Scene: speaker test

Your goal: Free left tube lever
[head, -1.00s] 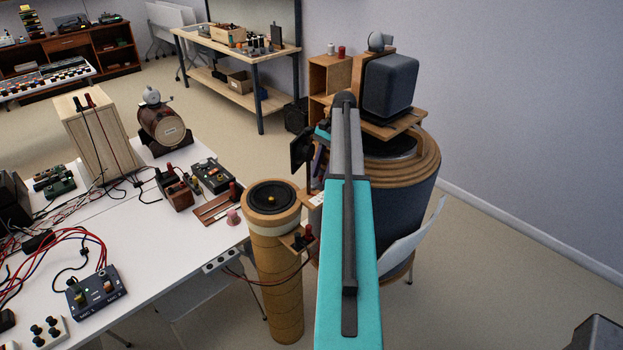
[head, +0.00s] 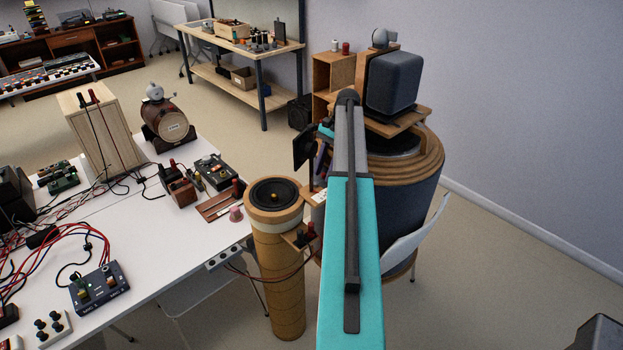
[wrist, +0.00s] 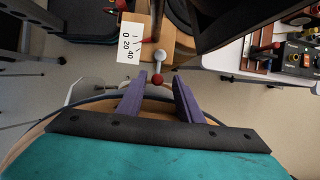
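A brown cardboard tube (head: 277,290) with a black speaker cone (head: 273,194) in its top stands upright left of my arm in the head view. In the wrist view, a lever with a pale ball knob (wrist: 160,54) and a small red ball (wrist: 157,79) lies by a wooden piece with a white "0 20 40" scale (wrist: 130,43). My gripper (wrist: 161,82) is open, its two purple fingers apart. The red ball appears between the fingertips, with no visible contact; depth is unclear. In the head view my arm mostly hides the gripper.
A white table (head: 150,235) with wired boxes stands left of the tube. A large dark drum (head: 400,200) with a wooden rim and a dark cube speaker (head: 392,85) stand behind my arm. A white chair (head: 425,240) is beside the drum.

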